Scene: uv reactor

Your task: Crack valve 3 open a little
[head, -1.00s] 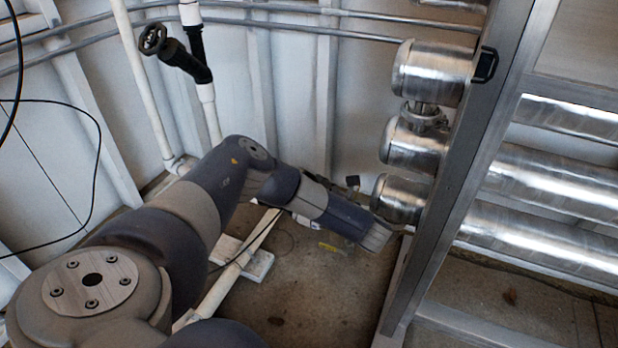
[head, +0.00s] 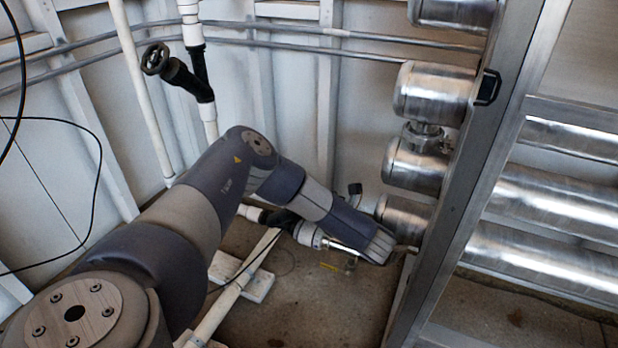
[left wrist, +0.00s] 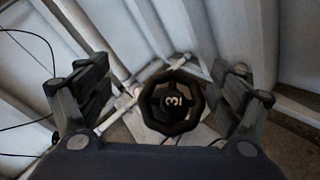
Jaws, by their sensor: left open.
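In the left wrist view, a black handwheel marked 3 (left wrist: 172,103), on valve 3, faces the camera at the middle. My left gripper (left wrist: 163,82) is open, with one dark finger to the left of the wheel and one to the right. Gaps show between both fingers and the rim, and the wheel is not held. In the head view, my left arm reaches from the lower left to the centre; its fingers and the numbered wheel cannot be made out there. My right gripper is not in view.
Another black-wheeled valve (head: 155,60) stands at the upper left of the head view. Steel cylinders (head: 432,90) and a metal frame (head: 480,150) stand to the right of my left wrist. A white floor pipe (head: 232,290) and a black cable (head: 98,150) lie on the left.

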